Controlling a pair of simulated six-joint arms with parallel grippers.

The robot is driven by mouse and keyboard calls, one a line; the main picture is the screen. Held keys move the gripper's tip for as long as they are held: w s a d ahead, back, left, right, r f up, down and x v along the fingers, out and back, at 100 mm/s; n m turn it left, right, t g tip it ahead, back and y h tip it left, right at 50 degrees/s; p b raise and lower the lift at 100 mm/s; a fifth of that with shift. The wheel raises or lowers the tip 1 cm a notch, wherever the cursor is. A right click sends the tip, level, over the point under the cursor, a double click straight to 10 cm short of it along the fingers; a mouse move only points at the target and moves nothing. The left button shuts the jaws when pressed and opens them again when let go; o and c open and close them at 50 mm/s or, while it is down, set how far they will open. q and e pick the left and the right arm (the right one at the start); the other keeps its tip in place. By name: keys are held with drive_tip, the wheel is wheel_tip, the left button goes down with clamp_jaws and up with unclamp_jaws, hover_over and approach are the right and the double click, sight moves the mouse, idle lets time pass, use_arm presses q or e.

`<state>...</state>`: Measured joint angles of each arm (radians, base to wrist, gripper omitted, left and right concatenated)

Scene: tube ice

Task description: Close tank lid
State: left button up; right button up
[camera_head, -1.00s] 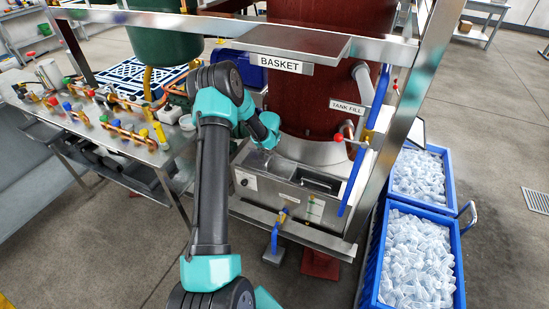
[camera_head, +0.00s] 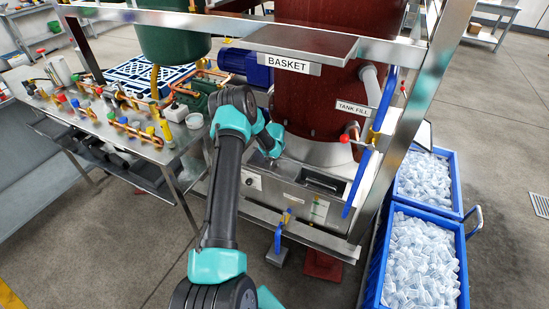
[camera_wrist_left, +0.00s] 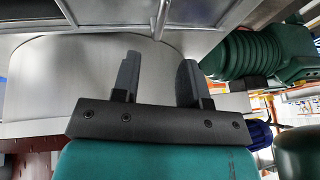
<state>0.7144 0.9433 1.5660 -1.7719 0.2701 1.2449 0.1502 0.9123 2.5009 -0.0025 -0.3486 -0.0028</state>
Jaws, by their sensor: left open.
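The steel tank (camera_head: 283,192) is a low metal box under the big red-brown cylinder, with a dark rectangular opening (camera_head: 325,181) in its top right part. I cannot tell which plate is its lid. My left gripper (camera_head: 273,158) is at the tank's top left, beside the opening, partly hidden by my wrist. In the left wrist view its two dark fingers (camera_wrist_left: 158,82) are apart with nothing between them, in front of a curved grey metal surface (camera_wrist_left: 80,75). Whether they touch metal is unclear. My right gripper is not in view.
Blue crates (camera_head: 461,262) of clear ice-like pieces stand farther right. A bench (camera_head: 150,150) with valves and pipes is at left. A blue valve handle (camera_head: 279,236) hangs at the front.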

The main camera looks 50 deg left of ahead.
use_arm(q)
drive_tip(key=x, duration=0.8)
drive_tip(key=shift+a+f, duration=0.1)
drive_tip(key=shift+f, duration=0.1)
clamp_jaws()
idle(0.4)
